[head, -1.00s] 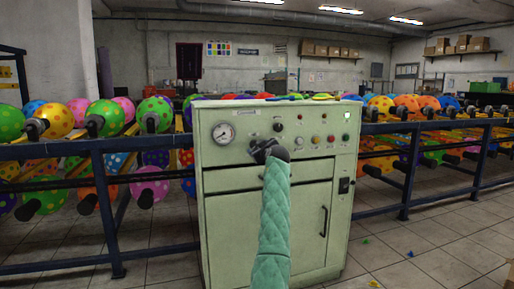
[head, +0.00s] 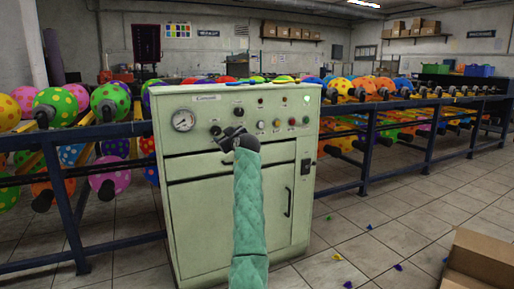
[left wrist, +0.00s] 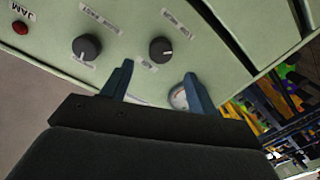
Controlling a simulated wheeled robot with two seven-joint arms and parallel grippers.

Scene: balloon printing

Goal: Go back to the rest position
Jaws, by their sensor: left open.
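My left gripper (head: 230,134) is in front of the control panel of a pale green machine cabinet (head: 235,215), in the head view. Its teal-sleeved arm comes up from the bottom. In the left wrist view its two fingers (left wrist: 158,72) stand apart with nothing between them. A black knob (left wrist: 161,50) shows beyond the gap, and another knob (left wrist: 87,47) lies to its left. I cannot tell whether the fingers touch the panel. My right gripper is not in view.
The panel carries a round gauge (head: 183,120) and small buttons (head: 291,121). Blue racks with colourful dotted balloons (head: 110,101) stand on both sides. A cardboard box (head: 482,258) is at the bottom right. Tiled floor (head: 400,210) lies open at the right, with small coloured scraps on it.

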